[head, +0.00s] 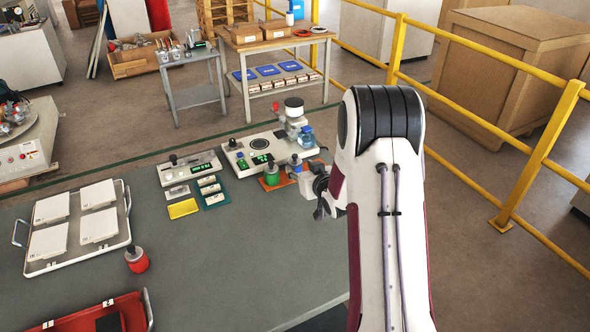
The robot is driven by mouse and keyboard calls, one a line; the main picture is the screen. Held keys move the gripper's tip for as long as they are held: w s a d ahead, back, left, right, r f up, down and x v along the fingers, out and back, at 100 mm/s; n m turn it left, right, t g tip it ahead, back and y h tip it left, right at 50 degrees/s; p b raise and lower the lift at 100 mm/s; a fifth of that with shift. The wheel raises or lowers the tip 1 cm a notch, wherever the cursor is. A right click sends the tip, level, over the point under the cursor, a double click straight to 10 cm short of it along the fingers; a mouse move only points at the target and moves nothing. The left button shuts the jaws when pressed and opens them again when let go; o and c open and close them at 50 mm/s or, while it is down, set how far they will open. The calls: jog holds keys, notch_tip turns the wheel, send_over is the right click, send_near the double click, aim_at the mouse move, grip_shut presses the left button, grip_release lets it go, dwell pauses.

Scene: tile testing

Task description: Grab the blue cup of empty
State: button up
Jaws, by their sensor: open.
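A small blue container (306,138), which may be the blue cup, stands at the right side of the white testing device (262,158). Whether it is empty cannot be told. My gripper (319,207) is below it in the picture, near the front right corner of the device. Its dark fingers point down and are open, with nothing seen between them. My arm hides part of the area to the right. A green container (271,175) stands on an orange mat (280,182) left of my gripper.
A white tray (74,255) with several pale tiles lies at left. A red bottle (137,260) stands beside it, and a red tray (133,309) lies in front. A smaller device (203,162), a yellow pad (183,209) and cards are left of the tester. The table's middle front is clear.

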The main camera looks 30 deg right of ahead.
aim_at(298, 165)
jog(key=shift+w+f, duration=0.1)
jog(key=shift+w, duration=0.1)
dwell(0.3)
jog(key=shift+x, duration=2.5)
jog(key=shift+c, duration=0.4)
jog(key=c, duration=0.9)
